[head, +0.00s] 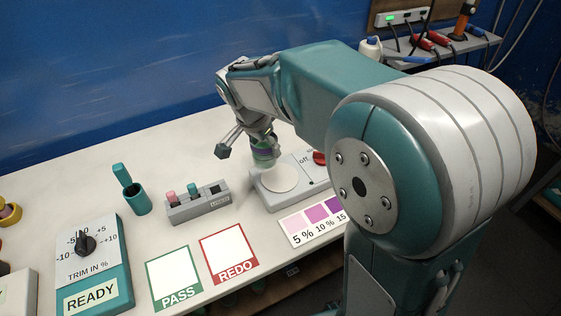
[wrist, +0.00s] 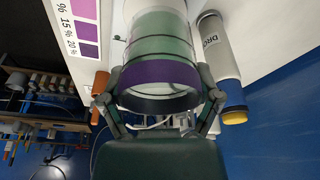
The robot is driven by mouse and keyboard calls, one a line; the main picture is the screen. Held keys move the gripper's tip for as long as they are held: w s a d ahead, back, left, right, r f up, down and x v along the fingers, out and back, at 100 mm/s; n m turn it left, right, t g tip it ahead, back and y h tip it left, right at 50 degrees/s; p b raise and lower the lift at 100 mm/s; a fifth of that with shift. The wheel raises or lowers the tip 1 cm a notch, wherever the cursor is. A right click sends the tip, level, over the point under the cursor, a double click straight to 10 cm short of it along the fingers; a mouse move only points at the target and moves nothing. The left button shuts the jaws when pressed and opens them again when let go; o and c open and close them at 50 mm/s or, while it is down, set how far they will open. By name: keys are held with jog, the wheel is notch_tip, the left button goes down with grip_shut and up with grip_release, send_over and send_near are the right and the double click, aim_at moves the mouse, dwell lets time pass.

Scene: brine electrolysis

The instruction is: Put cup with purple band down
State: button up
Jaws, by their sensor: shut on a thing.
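The cup with purple band (head: 265,152) is held by my gripper (head: 252,142) near the back edge of the grey device (head: 262,194) with a round white plate (head: 281,179). In the wrist view the cup (wrist: 160,45) is a clear, greenish cylinder with dark lines and a wide purple band near its open rim. The fingers of my gripper (wrist: 163,95) sit on both sides of the purple band. Whether the cup's base touches the white plate or hangs just above it, I cannot tell.
A red knob (head: 320,158) marked "off" sits on the device. A shade card (head: 312,219) and the REDO (head: 229,256) and PASS (head: 176,279) squares lie in front. A grey rack (head: 197,205) and teal holder (head: 137,200) stand left. A bottle (wrist: 220,50) stands beside the cup.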

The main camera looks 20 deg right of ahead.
jog(key=d+f, duration=0.1)
jog(key=w+d+f, duration=0.1)
jog(key=f, duration=0.1)
jog(key=d+f, duration=0.2)
jog(key=shift+w+f, duration=0.2)
jog(key=shift+w, duration=0.2)
jog(key=shift+a+x, duration=0.1)
jog(key=shift+x, duration=0.75)
jog(key=shift+a+x, duration=0.15)
jog(key=shift+x, duration=0.75)
jog(key=shift+s+f, duration=0.1)
jog(key=shift+s, duration=0.05)
jog(key=o, duration=1.1)
